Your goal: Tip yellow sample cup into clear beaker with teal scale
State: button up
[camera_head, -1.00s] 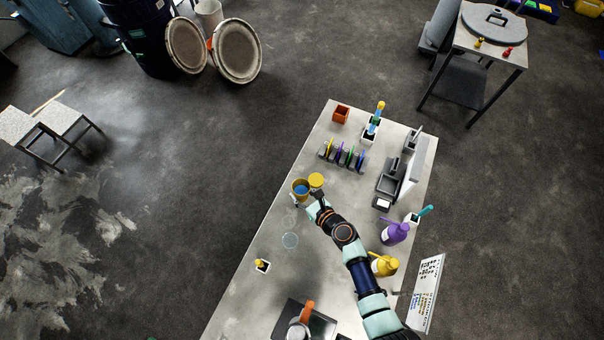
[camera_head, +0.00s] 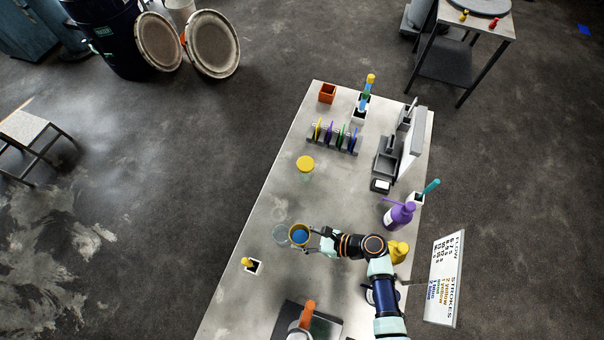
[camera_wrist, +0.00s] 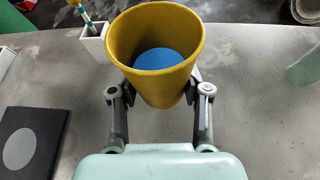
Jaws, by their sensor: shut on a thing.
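The yellow sample cup (camera_head: 293,228) is in my gripper (camera_head: 312,239), with blue contents (camera_head: 300,236) inside. In the wrist view the yellow cup (camera_wrist: 155,88) sits between the fingers of my gripper (camera_wrist: 154,98), its mouth open toward the camera and about upright. The clear beaker (camera_head: 280,236) is just left of the cup in the head view, partly overlapped by it. I cannot tell whether they touch or how high the cup is. The teal scale is too small to make out. The beaker is not clear in the wrist view, probably hidden behind the cup.
A clear jar with a yellow lid (camera_head: 305,163) stands farther back. A dark plate with an orange-handled vessel (camera_head: 307,312) is at the front. Purple (camera_head: 398,216) and yellow (camera_head: 398,251) bottles stand right.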

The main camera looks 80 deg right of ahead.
jog(key=shift+f+g+p, duration=0.15)
jog(key=shift+g+p, duration=1.05)
jog(key=shift+p, duration=0.3)
jog(key=shift+f+g+p, duration=0.15)
jog(key=shift+g+p, duration=1.05)
jog(key=shift+p, duration=0.25)
jog(key=shift+s+r+g+p, duration=0.1)
jog(key=shift+r+g+p, duration=0.15)
jog(key=shift+g+p, duration=0.6)
jog(key=shift+r+g+p, duration=0.2)
jog(key=shift+g+p, duration=0.45)
jog(key=shift+p, duration=0.3)
